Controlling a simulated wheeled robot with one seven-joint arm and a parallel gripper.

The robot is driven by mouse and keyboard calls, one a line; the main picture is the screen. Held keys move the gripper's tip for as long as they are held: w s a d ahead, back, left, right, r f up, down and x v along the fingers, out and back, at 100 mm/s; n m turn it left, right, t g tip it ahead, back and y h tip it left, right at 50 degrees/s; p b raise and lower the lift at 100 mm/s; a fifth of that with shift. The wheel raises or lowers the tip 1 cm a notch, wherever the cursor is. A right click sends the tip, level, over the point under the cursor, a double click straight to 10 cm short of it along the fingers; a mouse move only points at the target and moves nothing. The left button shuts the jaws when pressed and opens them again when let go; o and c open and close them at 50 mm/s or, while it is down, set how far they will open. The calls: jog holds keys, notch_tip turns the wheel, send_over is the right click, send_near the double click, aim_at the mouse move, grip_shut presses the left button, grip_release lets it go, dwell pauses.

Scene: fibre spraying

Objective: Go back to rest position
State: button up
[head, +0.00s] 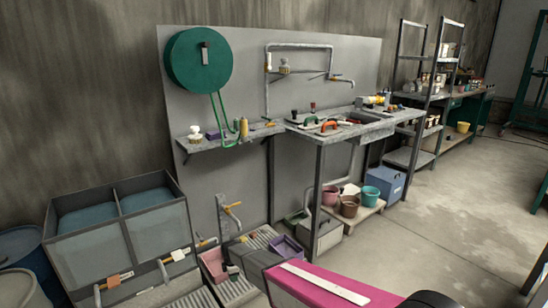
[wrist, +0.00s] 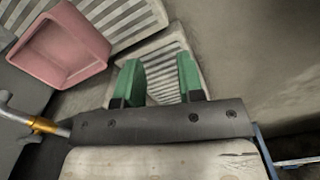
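My gripper (wrist: 160,82) shows in the wrist view with two green fingers set apart, and nothing is seen between them. It is above a light slatted grate (wrist: 166,65). A pink tub (wrist: 62,45) lies to the left of the fingers in the wrist view. I cannot clearly make out the gripper in the head view.
The pink tub (head: 212,266) and a purple tub (head: 286,248) stand on low grates. A pipe with a yellow fitting (wrist: 42,125) is at the wrist view's left. A sink bench (head: 340,130) and shelf (head: 230,140) stand behind. Floor is clear at right.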

jog(key=s+d+r+m, duration=0.5)
jog(key=d+r+m, duration=0.2)
jog(key=d+r, duration=0.3)
jog(key=s+d+r+m, duration=0.6)
jog(key=d+r, duration=0.3)
jog(key=d, duration=0.7)
jog(key=s+d+r+m, duration=0.6)
jog(key=d+r+m, duration=0.2)
jog(key=d, duration=0.5)
notch_tip(320, 180, up, 3)
jog(key=shift+s+f+m, duration=0.15)
jog(key=shift+m, duration=0.25)
